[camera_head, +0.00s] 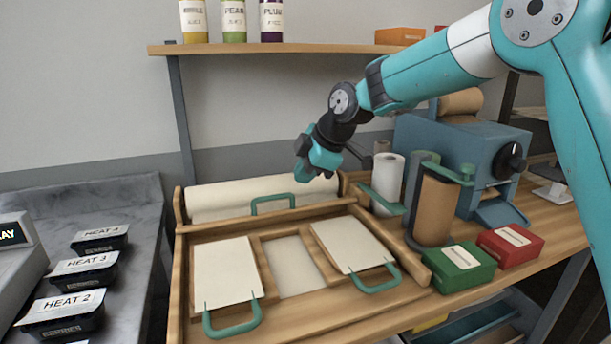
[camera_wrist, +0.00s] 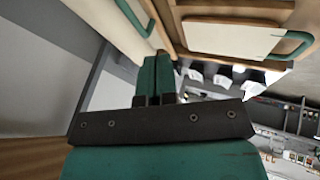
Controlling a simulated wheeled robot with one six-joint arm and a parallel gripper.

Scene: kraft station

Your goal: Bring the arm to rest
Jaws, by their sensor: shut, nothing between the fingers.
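My gripper (camera_head: 302,172) hangs in the air above the back of the wooden station in the head view, in front of the wall. Its teal fingers are together with nothing between them. In the wrist view the fingers of my gripper (camera_wrist: 156,62) show side by side, closed. Below it are a white paper roll (camera_head: 225,200) and a green handle (camera_head: 273,204). My gripper appears apart from both. My arm reaches in from the upper right and is bent at the elbow.
The wooden tray (camera_head: 185,290) holds pale panels with green handles. At the right stand paper rolls (camera_head: 387,180), a blue machine (camera_head: 450,150), a green box (camera_head: 460,268) and a red box (camera_head: 510,244). A shelf (camera_head: 280,48) with jars runs above. Black HEAT containers (camera_head: 62,316) sit at left.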

